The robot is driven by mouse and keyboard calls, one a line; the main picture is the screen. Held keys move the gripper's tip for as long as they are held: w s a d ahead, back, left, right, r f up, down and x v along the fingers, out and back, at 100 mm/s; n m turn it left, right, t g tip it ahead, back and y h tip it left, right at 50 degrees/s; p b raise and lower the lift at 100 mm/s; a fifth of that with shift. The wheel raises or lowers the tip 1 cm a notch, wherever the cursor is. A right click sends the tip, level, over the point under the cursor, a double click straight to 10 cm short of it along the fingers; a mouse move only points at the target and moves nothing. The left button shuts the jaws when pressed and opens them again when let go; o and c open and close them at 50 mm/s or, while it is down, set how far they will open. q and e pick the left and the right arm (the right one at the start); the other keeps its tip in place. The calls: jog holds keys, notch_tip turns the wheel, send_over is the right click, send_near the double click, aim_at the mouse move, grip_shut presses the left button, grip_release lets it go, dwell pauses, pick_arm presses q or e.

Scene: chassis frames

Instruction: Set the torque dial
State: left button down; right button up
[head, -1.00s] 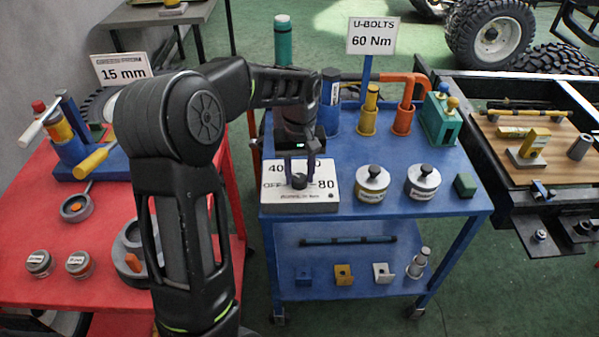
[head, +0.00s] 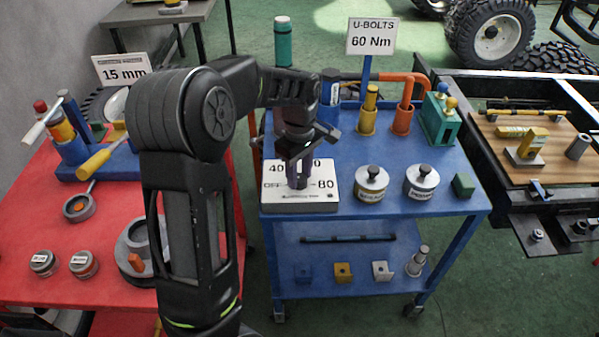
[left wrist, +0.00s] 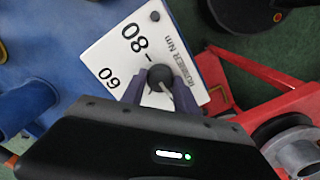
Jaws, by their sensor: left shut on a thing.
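The torque dial's white plate (head: 325,172) lies at the front left of the blue cart top, with 40, OFF and 80 readable around the knob. In the left wrist view the plate (left wrist: 110,62) shows 60 and 80. My left gripper (head: 297,182) points down over the plate's middle. In the left wrist view its fingers are shut on the dark round dial knob (left wrist: 160,77). In the head view gripper and wrist hide the knob and part of the numbers; its exact setting cannot be read. A sign (head: 371,37) behind reads U-BOLTS 60 Nm. My right gripper is not in view.
Two lidded round tins (head: 371,184) and a green block (head: 463,184) stand right of the plate. A blue holder (head: 329,100) and an orange hooked tool (head: 405,105) stand behind. A red table (head: 40,200) is on the left.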

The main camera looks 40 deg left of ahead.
aim_at(299, 177)
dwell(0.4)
pick_arm(q)
jog(key=c, duration=0.9)
grip_release()
jog(key=shift+r, duration=0.15)
notch_tip(299, 177, up, 8)
jog(key=shift+f, duration=0.2)
jog(key=shift+f, duration=0.1)
